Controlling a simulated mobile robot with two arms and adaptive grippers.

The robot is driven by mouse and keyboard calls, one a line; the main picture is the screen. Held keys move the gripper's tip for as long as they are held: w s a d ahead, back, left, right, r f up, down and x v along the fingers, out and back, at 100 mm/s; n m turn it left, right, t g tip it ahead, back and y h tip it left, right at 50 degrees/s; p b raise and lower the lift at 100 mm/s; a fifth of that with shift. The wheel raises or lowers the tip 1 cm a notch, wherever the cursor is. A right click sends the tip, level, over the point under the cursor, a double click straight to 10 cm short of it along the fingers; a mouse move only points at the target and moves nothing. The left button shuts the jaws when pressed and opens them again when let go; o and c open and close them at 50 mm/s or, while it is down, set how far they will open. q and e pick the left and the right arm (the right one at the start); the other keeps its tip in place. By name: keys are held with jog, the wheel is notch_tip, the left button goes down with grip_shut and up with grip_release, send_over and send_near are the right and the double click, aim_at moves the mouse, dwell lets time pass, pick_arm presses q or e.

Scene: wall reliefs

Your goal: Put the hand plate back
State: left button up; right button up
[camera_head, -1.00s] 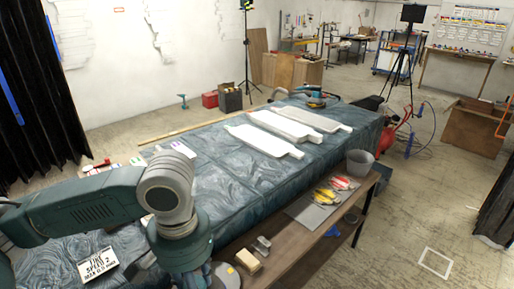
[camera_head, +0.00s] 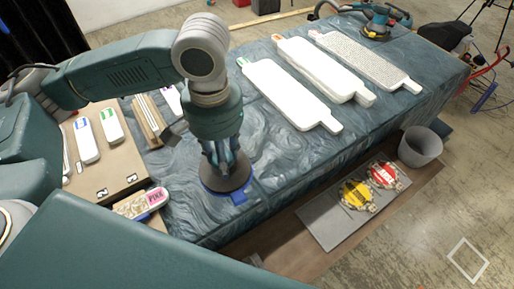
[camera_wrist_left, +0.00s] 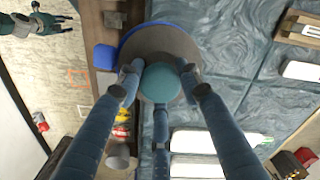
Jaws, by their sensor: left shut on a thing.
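The hand plate is a round grey disc (camera_head: 228,176) with a teal knob (camera_wrist_left: 160,82) on top. In the head view it is low over the near edge of the blue-grey covered table (camera_head: 290,150). My left gripper (camera_head: 222,158) is shut on the knob from above; the wrist view shows its fingers around it. A blue marker (camera_head: 238,193) shows under the disc, and its blue curve and tab (camera_wrist_left: 105,57) show in the wrist view. I cannot tell whether disc and marker touch. My right gripper (camera_wrist_left: 60,24) shows at the wrist view's upper left, its fingers apart and empty.
Several long white boards (camera_head: 290,95) lie farther along the table. A brown board with small tools (camera_head: 105,160) lies left of the plate. A lower bench (camera_head: 400,205) runs along the near side with a grey bucket (camera_head: 420,147) and red and yellow pieces.

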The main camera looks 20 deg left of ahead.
pick_arm(q)
jog(key=shift+w+d, duration=0.15)
jog(key=shift+w, duration=0.2)
jog(key=w+d+f+n+p, duration=0.4)
jog(key=w+p, duration=0.2)
jog(key=w, duration=0.4)
notch_tip(320, 180, down, 10)
jog(key=w+n+p, duration=0.2)
jog(key=w+p, duration=0.1)
pick_arm(e)
notch_tip(320, 180, up, 10)
jog(key=shift+a+f, duration=0.25)
jog(key=shift+f, duration=0.15)
pick_arm(q)
notch_tip(320, 180, down, 7)
jog(key=b, duration=0.8)
jog(key=shift+r, duration=0.15)
pick_arm(e)
notch_tip(320, 180, down, 9)
